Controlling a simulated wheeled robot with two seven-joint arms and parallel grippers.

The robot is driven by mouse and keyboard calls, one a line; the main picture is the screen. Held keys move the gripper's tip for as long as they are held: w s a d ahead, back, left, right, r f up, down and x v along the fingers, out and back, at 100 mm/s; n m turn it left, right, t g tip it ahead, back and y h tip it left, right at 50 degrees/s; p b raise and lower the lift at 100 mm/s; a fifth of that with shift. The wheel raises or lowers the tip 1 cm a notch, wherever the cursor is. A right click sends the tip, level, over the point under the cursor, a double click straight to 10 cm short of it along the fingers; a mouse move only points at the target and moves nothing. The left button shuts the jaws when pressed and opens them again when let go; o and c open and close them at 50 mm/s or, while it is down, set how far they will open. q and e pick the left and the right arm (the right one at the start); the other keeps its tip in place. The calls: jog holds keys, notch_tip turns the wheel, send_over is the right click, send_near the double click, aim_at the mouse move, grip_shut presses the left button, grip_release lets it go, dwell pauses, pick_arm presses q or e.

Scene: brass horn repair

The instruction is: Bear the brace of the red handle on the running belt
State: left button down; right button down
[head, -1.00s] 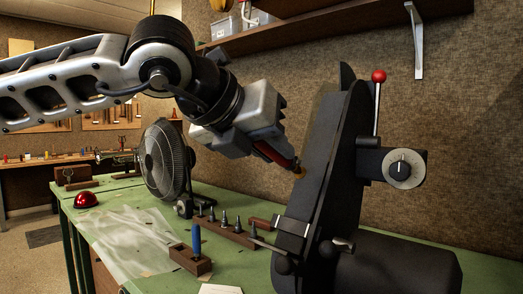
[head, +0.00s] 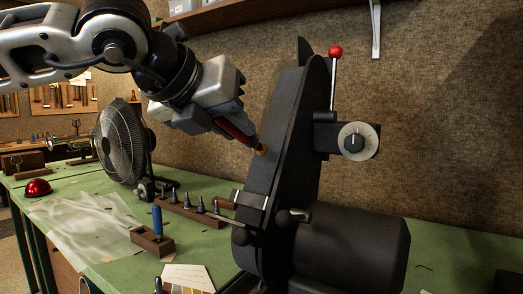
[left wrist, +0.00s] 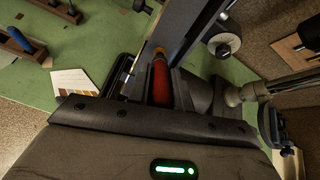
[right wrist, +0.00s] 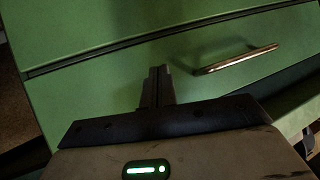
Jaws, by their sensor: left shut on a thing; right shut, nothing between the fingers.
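My left gripper (head: 226,122) is shut on the red handle (head: 238,131), which angles down to the right. The brass-coloured brace at its end (head: 261,149) meets the face of the dark belt (head: 262,174) on the belt grinder; contact pressure cannot be told. The left wrist view shows the red handle (left wrist: 159,84) between the fingers, its brass end (left wrist: 159,51) at the belt's edge. Whether the belt runs cannot be seen. My right gripper (right wrist: 157,78) is shut and empty in front of a green drawer front (right wrist: 215,95).
The grinder has a red-knobbed lever (head: 336,51), a dial (head: 357,141) and a tool rest (head: 250,199). A fan (head: 122,142), red dome (head: 38,187), bit rack (head: 188,211) and blue-handled tool (head: 157,222) stand on the green bench. A metal drawer handle (right wrist: 235,60) is near my right gripper.

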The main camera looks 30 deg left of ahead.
pick_arm(q)
jog(key=shift+b+x, duration=0.6)
jog(key=shift+x, duration=0.25)
dwell(0.7)
jog(key=shift+b, duration=0.35)
dwell(0.7)
jog(key=shift+b, duration=0.35)
dwell(0.4)
jog(key=shift+w+b, duration=0.1)
jog(key=shift+b, duration=0.2)
dwell(0.4)
jog(key=v, duration=0.7)
